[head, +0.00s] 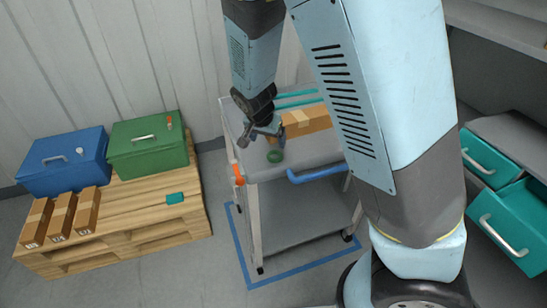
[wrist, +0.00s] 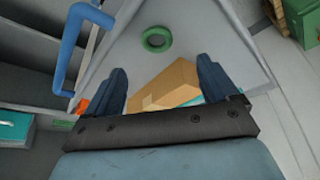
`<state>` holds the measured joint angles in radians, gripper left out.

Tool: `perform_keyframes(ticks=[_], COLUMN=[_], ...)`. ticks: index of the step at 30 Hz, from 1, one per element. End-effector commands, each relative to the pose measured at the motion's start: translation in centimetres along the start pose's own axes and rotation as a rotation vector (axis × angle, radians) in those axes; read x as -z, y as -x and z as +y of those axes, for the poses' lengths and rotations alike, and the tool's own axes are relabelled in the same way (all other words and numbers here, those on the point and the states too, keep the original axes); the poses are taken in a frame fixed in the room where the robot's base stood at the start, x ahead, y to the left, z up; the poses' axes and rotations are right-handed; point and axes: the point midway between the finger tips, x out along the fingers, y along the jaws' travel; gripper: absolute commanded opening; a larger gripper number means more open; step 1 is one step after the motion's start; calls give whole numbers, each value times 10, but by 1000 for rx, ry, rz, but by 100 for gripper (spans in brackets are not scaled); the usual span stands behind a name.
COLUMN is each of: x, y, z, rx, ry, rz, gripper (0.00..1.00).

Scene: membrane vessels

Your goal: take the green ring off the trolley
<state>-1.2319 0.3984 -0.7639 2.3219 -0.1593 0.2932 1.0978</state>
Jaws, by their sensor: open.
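The green ring (head: 275,156) lies flat on the grey top of the trolley (head: 312,155), near the front left corner. It also shows whole in the wrist view (wrist: 157,39), with its hole clear and nothing touching it. My gripper (head: 272,139) is above the trolley top, close to the ring. In the wrist view my gripper (wrist: 162,66) has its two dark blue fingers wide apart with nothing held. The ring appears past the fingertips there, roughly centred between them. The exact height of the fingertips above the ring is hard to tell.
A cardboard box (head: 306,121) and teal items (head: 298,98) lie behind the ring on the trolley. A blue handle (head: 317,173) and an orange part (head: 238,174) are at its edge. A pallet (head: 140,205) with boxes stands left; open teal drawers (head: 508,222) are right.

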Motion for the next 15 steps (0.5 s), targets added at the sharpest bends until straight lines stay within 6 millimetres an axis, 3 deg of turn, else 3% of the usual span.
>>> perform_keyframes(ticks=[9,15], x=[1,0], y=[-39,-51], z=[1,1], rx=[-3,0], ry=[-2,-1], rz=[0,-1], gripper=[87,87])
